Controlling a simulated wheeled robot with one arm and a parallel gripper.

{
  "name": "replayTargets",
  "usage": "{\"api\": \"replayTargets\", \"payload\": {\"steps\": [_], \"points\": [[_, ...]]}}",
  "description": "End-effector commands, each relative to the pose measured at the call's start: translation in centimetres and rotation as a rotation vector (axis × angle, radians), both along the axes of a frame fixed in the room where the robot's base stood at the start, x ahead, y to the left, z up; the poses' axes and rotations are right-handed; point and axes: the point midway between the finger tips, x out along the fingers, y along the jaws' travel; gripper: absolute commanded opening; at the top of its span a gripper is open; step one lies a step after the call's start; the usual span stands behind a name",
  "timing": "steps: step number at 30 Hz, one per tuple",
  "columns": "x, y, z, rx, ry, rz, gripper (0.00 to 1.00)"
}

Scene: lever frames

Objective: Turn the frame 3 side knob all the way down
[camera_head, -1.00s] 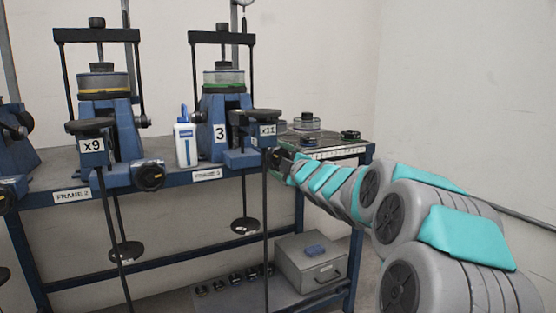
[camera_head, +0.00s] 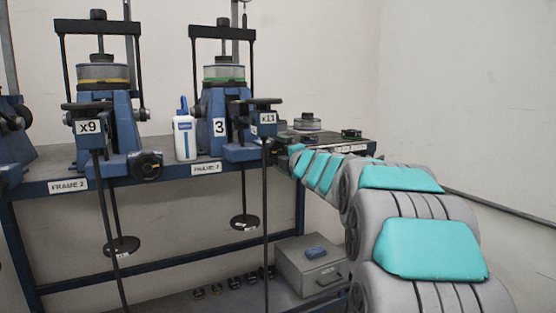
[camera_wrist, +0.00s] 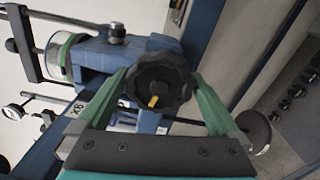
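Frame 3 (camera_head: 219,128) is a blue lever frame with a green-banded cylinder, on the bench. Its side knob (camera_wrist: 160,84) is black and lobed, with a yellow mark near the lower edge of its face in the wrist view. My gripper (camera_wrist: 160,90) has its two green fingers set wide, one on each side of the knob. I cannot tell whether the fingertips touch it. In the head view my gripper (camera_head: 284,154) reaches frame 3's lower right from the right, and the knob is mostly hidden there.
Frame 2 (camera_head: 90,128) stands to the left with its own black knob (camera_head: 145,165). A white and blue bottle (camera_head: 184,138) stands between the frames. A hanging rod (camera_head: 266,220) drops beside my gripper. A grey box (camera_head: 312,268) sits on the lower shelf.

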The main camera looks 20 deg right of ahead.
Motion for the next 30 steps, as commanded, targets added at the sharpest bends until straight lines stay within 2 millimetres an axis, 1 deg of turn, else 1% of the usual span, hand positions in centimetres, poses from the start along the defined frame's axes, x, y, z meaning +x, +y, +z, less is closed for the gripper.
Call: {"api": "replayTargets", "payload": {"steps": [8, 22, 25, 30], "points": [[-0.3, -0.1, 0.1, 0.003, 0.001, -0.002, 1.0], [-5.2, -0.4, 0.1, 0.005, 0.002, -0.004, 1.0], [-5.9, -0.3, 0.0, 0.005, 0.002, -0.002, 1.0], [-6.1, -0.3, 0.0, 0.005, 0.002, -0.002, 1.0]]}}
